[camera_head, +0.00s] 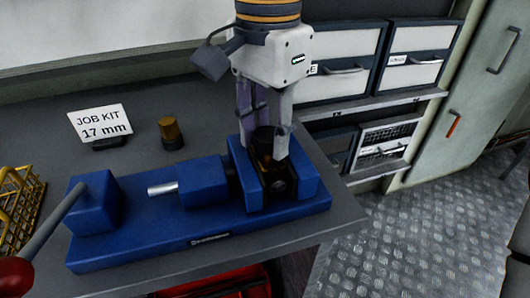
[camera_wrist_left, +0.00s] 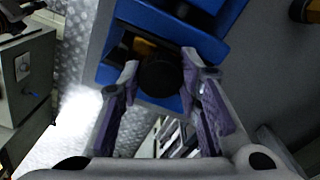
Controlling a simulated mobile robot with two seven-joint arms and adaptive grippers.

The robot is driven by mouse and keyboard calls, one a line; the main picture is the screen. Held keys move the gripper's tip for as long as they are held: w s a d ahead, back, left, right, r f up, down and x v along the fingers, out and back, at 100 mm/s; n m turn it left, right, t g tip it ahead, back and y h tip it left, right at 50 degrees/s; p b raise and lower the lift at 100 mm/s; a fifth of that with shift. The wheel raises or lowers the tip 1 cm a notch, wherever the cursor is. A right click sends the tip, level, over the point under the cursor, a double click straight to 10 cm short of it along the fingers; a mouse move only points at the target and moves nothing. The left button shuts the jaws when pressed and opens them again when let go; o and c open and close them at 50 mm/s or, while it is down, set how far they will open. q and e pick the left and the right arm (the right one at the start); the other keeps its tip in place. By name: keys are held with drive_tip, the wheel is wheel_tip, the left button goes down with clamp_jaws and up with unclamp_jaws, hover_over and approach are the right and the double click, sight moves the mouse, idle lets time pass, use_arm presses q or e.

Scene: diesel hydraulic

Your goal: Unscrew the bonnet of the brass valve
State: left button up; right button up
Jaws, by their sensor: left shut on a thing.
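The brass valve (camera_head: 279,186) sits between the jaws of a blue bench vise (camera_head: 120,245); it looks dark, with a little brass colour. Its bonnet (camera_head: 263,142) stands up at the top as a dark, brownish round piece. My left gripper (camera_head: 265,140) points down from above and is shut on the bonnet, one finger on each side. In the left wrist view, the bonnet (camera_wrist_left: 160,75) shows as a dark round end between the purple-padded fingertips, with the blue vise around it. The fingers hide part of the valve. My right gripper is not in view.
A small brass and black fitting (camera_head: 171,133) stands on the grey bench behind the vise, beside a "JOB KIT 17 mm" card (camera_head: 101,123). A yellow wire basket (camera_head: 18,205) is at the left. The vise handle (camera_head: 62,212) slopes across the front left. Drawers (camera_head: 415,58) stand at the right.

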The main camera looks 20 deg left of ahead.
use_arm(q)
drive_tip(key=n, duration=0.6)
drive_tip(key=shift+n, duration=0.3)
drive_tip(key=n, duration=0.2)
drive_tip(key=shift+d+n, duration=0.1)
drive_tip(key=shift+n, duration=0.3)
drive_tip(key=n, duration=0.9)
drive_tip(key=shift+n, duration=0.4)
drive_tip(key=o, duration=0.9)
